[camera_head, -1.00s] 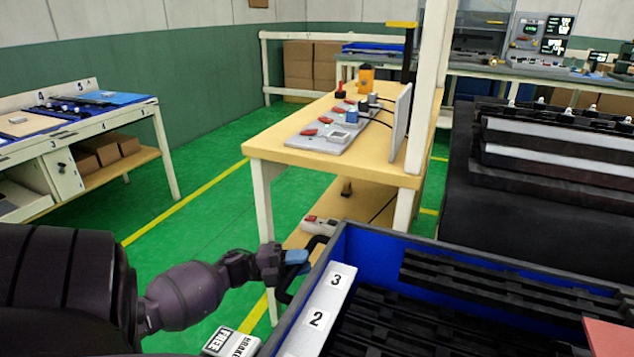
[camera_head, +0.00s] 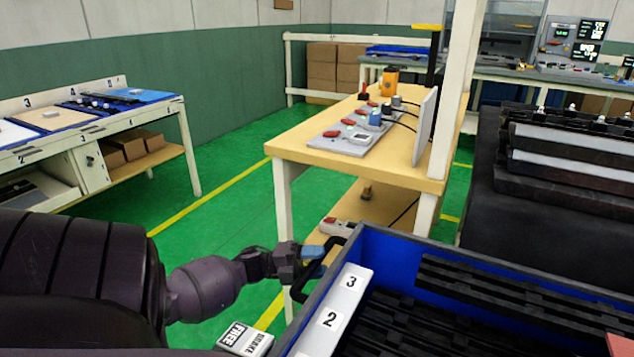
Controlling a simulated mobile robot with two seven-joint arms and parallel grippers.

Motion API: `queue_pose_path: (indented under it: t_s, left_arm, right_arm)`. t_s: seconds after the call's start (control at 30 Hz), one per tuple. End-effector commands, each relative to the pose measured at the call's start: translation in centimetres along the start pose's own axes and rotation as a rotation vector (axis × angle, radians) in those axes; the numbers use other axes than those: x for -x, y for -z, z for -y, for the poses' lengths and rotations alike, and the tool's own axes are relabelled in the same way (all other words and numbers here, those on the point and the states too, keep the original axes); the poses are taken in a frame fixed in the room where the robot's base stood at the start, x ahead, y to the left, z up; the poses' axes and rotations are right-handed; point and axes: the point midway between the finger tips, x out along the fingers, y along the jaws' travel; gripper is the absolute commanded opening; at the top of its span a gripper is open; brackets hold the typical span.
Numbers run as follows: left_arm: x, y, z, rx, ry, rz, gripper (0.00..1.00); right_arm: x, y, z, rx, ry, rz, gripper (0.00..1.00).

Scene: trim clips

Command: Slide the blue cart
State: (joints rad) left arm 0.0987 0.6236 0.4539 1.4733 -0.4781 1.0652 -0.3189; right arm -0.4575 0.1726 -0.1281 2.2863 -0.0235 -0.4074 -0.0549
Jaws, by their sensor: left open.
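The blue cart (camera_head: 388,250) stands at the lower right, with blue inner walls, a grey rim and a white strip numbered 2 and 3. Black slotted trim pieces lie inside it. A black handle (camera_head: 304,281) sticks out from its left side. My left gripper (camera_head: 314,256) is open beside the upper part of this handle, its blue fingertip pads close to it. I cannot tell whether the handle lies between the fingers or whether they touch it. A brake label plate reading "FREE" (camera_head: 245,340) shows at the bottom, left of the cart. My right gripper is not in view.
A wooden workbench (camera_head: 290,150) with a grey control panel stands just beyond the cart. A dark rack (camera_head: 560,215) is at the right. Another workbench (camera_head: 165,110) stands at the left. Green floor (camera_head: 225,205) with yellow lines is clear between the benches.

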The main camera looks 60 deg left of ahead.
Motion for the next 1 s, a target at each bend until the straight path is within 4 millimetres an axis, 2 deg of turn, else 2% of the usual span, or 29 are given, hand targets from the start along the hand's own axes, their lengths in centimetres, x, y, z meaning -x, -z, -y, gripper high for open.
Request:
queue_pose_path:
  t_s: [0.17,0.6,0.8,1.0]
  left_arm:
    - [1.7,0.0,0.0,0.001,-0.003,0.003,0.48]
    - [9.0,-0.1,0.0,0.0,-0.001,0.002,0.48]
    - [10.5,0.0,0.0,-0.001,-0.001,0.001,0.48]
    - [10.7,0.0,0.1,-0.001,0.001,0.0,0.48]
  right_arm:
    - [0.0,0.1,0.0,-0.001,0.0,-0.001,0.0]
    - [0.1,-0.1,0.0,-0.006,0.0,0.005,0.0]
    - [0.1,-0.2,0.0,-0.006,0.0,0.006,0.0]
    - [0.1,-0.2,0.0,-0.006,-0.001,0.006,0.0]
